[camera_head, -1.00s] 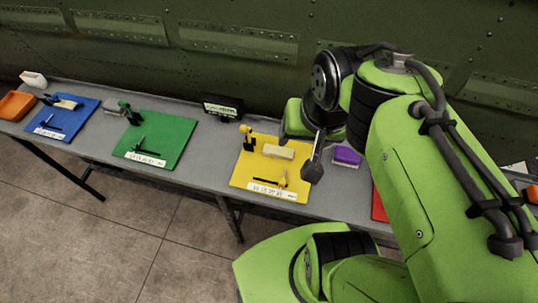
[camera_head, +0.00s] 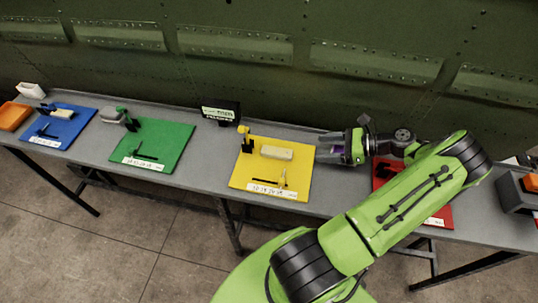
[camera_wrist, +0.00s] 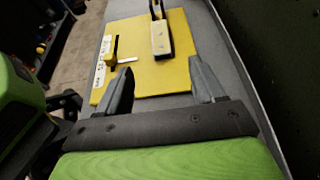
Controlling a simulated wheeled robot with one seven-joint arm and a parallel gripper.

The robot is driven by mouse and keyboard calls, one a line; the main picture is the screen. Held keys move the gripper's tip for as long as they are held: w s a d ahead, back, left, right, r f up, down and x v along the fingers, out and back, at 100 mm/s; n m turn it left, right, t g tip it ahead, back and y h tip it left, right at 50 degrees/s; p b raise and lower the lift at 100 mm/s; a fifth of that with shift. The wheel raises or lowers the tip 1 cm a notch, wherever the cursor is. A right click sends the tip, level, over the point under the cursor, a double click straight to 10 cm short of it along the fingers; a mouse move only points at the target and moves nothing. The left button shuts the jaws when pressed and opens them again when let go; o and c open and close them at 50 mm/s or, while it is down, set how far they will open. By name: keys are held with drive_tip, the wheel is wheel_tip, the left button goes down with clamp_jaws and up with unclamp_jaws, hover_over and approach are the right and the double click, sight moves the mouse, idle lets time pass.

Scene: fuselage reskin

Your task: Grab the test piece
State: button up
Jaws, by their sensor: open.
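No label marks out the test piece. A cream block (camera_head: 277,152) lies on the yellow board (camera_head: 240,178), and it also shows in the wrist view (camera_wrist: 161,40) with a black part beside it. My gripper (camera_head: 322,146) is open at the right edge of the yellow board, fingers pointing left towards the block. In the wrist view my gripper (camera_wrist: 160,70) has its two fingers wide apart, with only the bare board between them. The block lies beyond the fingertips, apart from them.
The yellow board also carries a yellow-topped stand (camera_head: 245,138) and a small upright tool (camera_head: 284,178). Green (camera_head: 175,150), blue (camera_head: 75,128) and red (camera_head: 440,212) boards share the table. A green fuselage wall rises behind.

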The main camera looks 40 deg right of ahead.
sight(279, 151)
drive_tip(key=b+x, duration=0.1)
drive_tip(key=x, duration=1.3)
drive_tip(key=shift+w+a+f, duration=0.2)
drive_tip(key=shift+w, duration=0.05)
drive_tip(key=shift+s, duration=0.1)
drive_tip(key=shift+c, duration=0.5)
drive_tip(key=shift+r, duration=0.1)
drive_tip(key=c, duration=1)
